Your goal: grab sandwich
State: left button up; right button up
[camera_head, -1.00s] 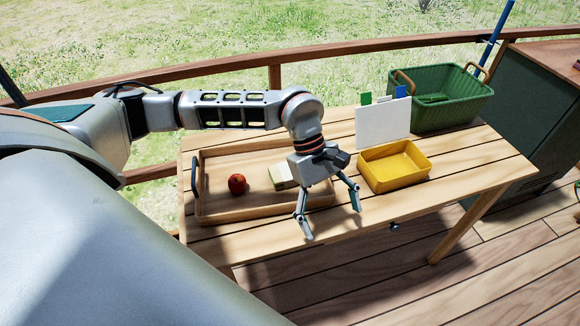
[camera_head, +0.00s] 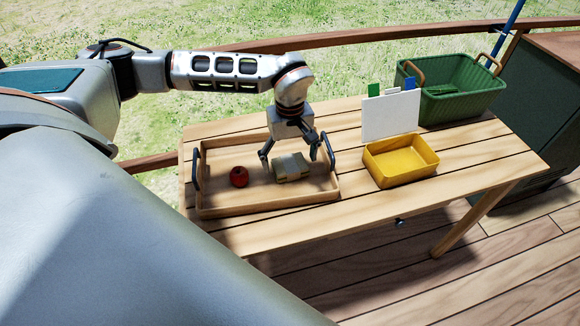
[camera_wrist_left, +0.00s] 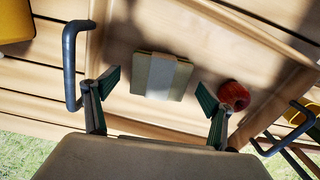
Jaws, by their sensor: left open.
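The sandwich (camera_head: 291,167), pale with a lighter band around it, lies in the wooden tray (camera_head: 255,210), in the tray's right half. In the left wrist view the sandwich (camera_wrist_left: 161,76) lies ahead of the fingertips, centred between them. My left gripper (camera_head: 297,158) is open over the tray, one finger to each side of the sandwich in the head view. In the left wrist view its two fingers (camera_wrist_left: 157,95) are spread wide with nothing between the pads. I cannot tell whether they touch anything. My right gripper is not in view.
A red apple (camera_head: 239,176) lies in the tray left of the sandwich; it also shows in the left wrist view (camera_wrist_left: 233,95). The tray has dark handles. A yellow bin (camera_head: 402,178), a white board (camera_head: 390,117) and a green basket (camera_head: 455,103) stand to the right on the table.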

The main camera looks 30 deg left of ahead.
pick_arm(q)
jog(key=shift+f, duration=0.9)
jog(key=shift+c, duration=0.3)
jog(key=c, duration=1.2)
jog(key=shift+r, duration=0.1)
